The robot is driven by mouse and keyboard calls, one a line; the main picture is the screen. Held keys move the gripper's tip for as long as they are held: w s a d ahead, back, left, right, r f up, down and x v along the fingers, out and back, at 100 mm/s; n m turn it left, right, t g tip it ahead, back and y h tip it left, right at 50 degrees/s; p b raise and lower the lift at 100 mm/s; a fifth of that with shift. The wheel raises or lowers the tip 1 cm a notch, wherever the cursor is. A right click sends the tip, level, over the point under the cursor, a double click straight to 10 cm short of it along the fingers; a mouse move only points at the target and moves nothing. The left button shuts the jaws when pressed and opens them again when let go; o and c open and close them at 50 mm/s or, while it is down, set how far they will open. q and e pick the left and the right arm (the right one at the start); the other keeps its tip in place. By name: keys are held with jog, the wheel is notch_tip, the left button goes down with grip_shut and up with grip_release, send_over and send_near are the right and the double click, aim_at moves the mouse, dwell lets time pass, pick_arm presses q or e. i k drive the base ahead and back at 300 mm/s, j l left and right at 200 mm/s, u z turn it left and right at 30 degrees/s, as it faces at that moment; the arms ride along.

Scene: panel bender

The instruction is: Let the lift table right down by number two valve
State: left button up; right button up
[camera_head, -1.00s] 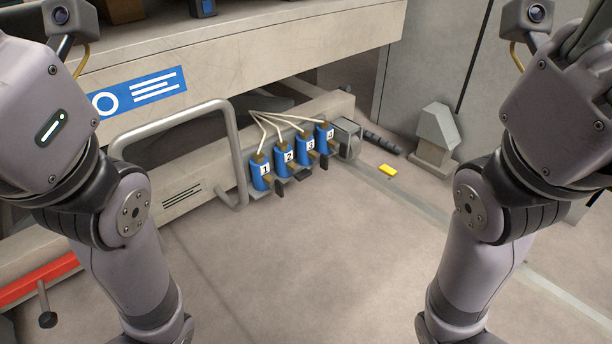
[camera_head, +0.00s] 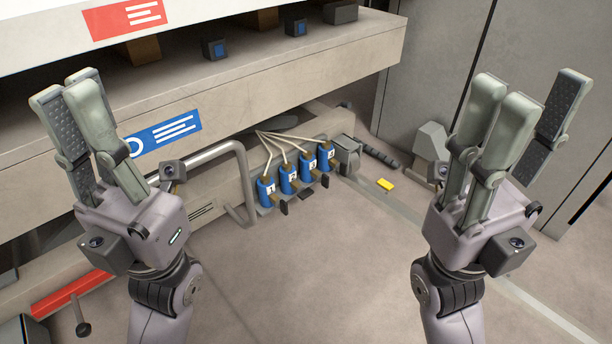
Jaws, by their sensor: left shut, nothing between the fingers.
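Several blue valves stand in a row low on the machine, with pale hoses rising from them. Number two valve (camera_head: 288,180) is second from the left, beside number one valve (camera_head: 266,191). Small black levers stick out in front of the row; which lever belongs to which valve is hard to tell. My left gripper (camera_head: 78,105) is shut and empty, raised left of the valves. My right gripper (camera_head: 525,105) is open and empty, raised to their right. Neither touches anything.
A grey tubular handle (camera_head: 242,165) stands left of the valves. A yellow block (camera_head: 385,184) and a dark ribbed bar (camera_head: 381,155) lie on the floor to their right. A red bar (camera_head: 72,292) is at lower left. The floor in front is clear.

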aim_at(303, 193)
jog(key=i+l+u, duration=0.1)
jog(key=u, duration=0.6)
jog(key=i+l+u, duration=0.15)
jog(key=l+u, duration=0.25)
jog(key=l, duration=0.65)
jog(key=l+u, duration=0.35)
jog(key=l, duration=0.65)
jog(key=i+l, duration=0.1)
jog(key=l, duration=0.55)
jog(key=i+l, duration=0.1)
jog(key=l, duration=0.5)
jog(key=i+l, duration=0.1)
jog(key=l, duration=0.55)
jog(key=i+l+u, duration=0.1)
jog(key=l, duration=0.5)
